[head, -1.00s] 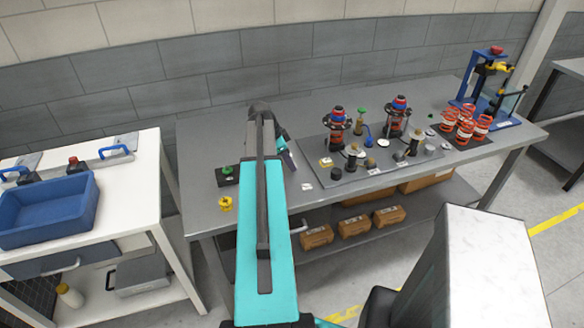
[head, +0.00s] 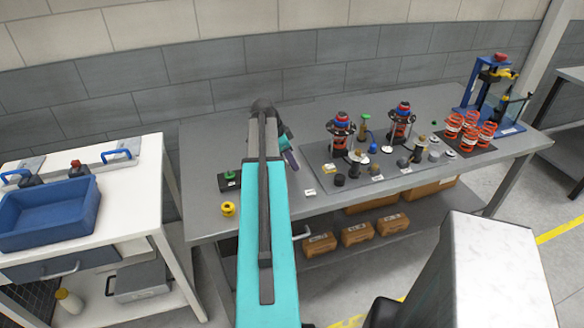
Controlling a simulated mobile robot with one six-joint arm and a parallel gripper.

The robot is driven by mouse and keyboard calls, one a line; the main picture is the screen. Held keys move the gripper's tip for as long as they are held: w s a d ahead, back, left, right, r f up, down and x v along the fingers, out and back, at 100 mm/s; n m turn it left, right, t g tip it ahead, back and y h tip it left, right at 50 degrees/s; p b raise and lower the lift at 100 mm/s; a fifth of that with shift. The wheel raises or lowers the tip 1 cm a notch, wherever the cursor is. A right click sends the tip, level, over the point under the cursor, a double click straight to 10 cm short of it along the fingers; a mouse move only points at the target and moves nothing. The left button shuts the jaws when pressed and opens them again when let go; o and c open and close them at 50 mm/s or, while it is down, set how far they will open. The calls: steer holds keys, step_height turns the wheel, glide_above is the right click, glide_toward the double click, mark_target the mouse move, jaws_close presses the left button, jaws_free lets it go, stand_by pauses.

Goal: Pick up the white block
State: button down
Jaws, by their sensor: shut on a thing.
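My gripper (head: 292,160) shows small beside the far end of my teal arm, over the left part of the grey workbench (head: 210,165). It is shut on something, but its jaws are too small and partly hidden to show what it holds. I cannot make out a white block between them. A small flat white piece (head: 310,192) lies on the bench to the right of my arm, below and apart from the gripper. I cannot tell whether it is a block or a label.
A dark mat (head: 318,155) with several parts stands right of the gripper. Orange springs (head: 470,130) and a blue press (head: 490,90) are farther right. A blue bin (head: 50,215) stands on the white bench.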

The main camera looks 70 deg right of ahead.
steer(key=shift+s+a+r, duration=0.1)
steer(key=shift+r, duration=0.2)
steer(key=s+a+b, duration=0.1)
steer(key=s+a, duration=0.2)
steer(key=a, duration=0.1)
steer(key=s+a+r+b, duration=0.1)
steer(key=s+a+b, duration=0.1)
steer(key=s+a, duration=0.1)
steer(key=s+a+b, duration=0.1)
steer(key=s+a, duration=0.2)
steer(key=a, duration=0.3)
steer(key=shift+r+b, duration=0.25)
steer(key=shift+b, duration=0.05)
steer(key=shift+w, duration=0.1)
